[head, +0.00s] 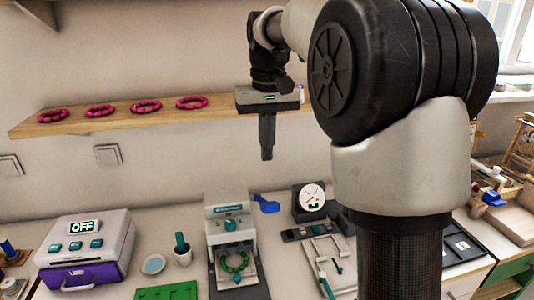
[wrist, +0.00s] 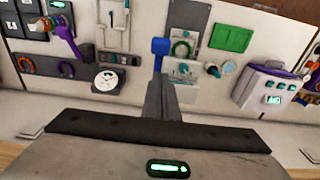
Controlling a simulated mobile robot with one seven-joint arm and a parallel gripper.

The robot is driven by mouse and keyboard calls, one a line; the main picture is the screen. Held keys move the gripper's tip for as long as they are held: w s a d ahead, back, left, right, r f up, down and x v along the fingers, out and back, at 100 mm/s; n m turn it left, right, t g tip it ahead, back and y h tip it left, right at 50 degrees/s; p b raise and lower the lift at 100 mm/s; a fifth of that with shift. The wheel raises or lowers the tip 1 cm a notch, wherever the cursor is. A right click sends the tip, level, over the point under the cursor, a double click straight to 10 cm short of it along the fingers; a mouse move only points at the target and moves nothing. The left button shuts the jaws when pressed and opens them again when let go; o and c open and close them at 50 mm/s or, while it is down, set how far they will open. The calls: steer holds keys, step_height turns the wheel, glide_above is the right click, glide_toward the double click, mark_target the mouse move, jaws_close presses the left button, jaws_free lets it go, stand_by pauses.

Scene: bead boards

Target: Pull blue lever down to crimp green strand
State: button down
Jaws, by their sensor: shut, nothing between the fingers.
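The blue lever (head: 266,204) sticks out from the right side of a grey-and-white press (head: 219,205) on the bench. The lever also shows in the wrist view (wrist: 160,46), just beyond my fingertips. The green strand (head: 234,268) lies as a curved beaded loop on the lower front part of the press, and it shows in the wrist view (wrist: 181,46). My gripper (head: 267,154) is shut and empty, pointing down. It hangs above the lever and apart from it. Its closed fingers show in the wrist view (wrist: 160,90).
A dial gauge (head: 312,197) stands right of the lever. A shelf (head: 65,124) with several pink rings runs along the wall behind my gripper.

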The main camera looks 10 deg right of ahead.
steer(key=b, duration=0.1)
glide_above(268, 203)
steer(key=w, duration=0.2)
step_height(268, 203, down, 8)
steer(key=shift+w+r, duration=0.15)
steer(key=shift+r, duration=0.05)
steer(key=shift+s+f, duration=0.7)
steer(key=shift+f, duration=0.25)
steer(key=shift+s+f+b, duration=0.3)
steer(key=shift+f, duration=0.2)
steer(key=shift+f, duration=0.15)
